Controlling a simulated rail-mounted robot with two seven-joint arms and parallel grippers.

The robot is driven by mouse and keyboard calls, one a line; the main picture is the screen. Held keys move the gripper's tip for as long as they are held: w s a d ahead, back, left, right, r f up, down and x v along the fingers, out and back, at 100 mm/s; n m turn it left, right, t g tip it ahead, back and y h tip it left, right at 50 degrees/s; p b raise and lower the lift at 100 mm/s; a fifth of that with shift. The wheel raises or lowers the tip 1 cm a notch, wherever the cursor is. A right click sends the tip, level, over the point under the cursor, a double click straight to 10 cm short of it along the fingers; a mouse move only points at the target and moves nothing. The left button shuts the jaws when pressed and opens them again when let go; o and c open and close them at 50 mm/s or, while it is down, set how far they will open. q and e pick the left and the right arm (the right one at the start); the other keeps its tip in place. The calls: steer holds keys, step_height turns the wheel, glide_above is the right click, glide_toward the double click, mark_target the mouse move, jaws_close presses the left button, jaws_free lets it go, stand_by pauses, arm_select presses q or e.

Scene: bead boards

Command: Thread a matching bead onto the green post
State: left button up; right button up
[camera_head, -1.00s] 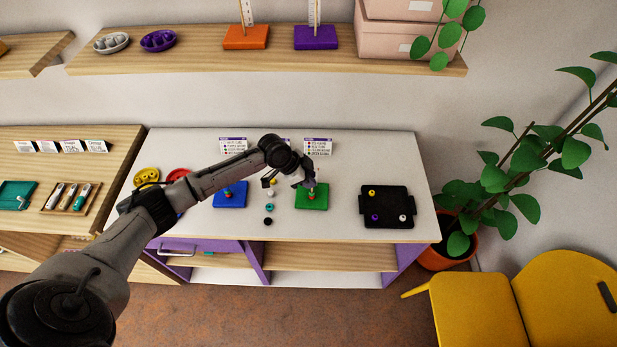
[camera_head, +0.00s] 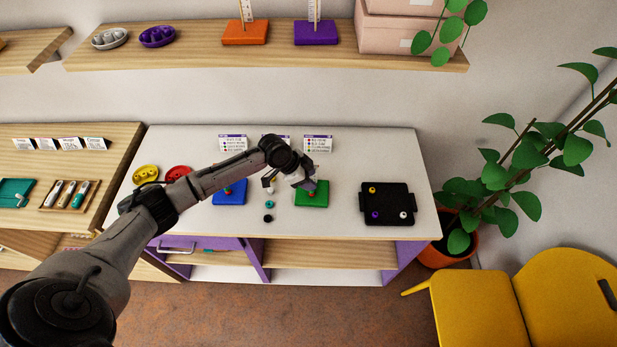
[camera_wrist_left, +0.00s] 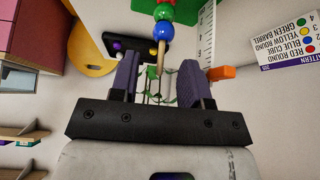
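The green board (camera_head: 312,203) lies on the white table, with my left gripper (camera_head: 310,186) over its post. A teal bead (camera_head: 269,204) and a black bead (camera_head: 268,218) lie left of the board. My right gripper is out of view.
A black tray (camera_head: 387,216) with yellow, purple and white beads lies to the right. A blue board (camera_head: 229,197) with beads stands to the left. Yellow (camera_head: 146,174) and red (camera_head: 177,173) dishes are further left. Upright pattern cards (camera_head: 317,144) stand behind.

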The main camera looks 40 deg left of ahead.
arm_select(q)
steer(key=shift+o, duration=0.6)
steer(key=v, duration=1.3)
steer(key=shift+a+r, duration=0.2)
steer(key=shift+r, duration=0.15)
steer(key=shift+s+f, duration=0.1)
steer(key=shift+s, duration=0.05)
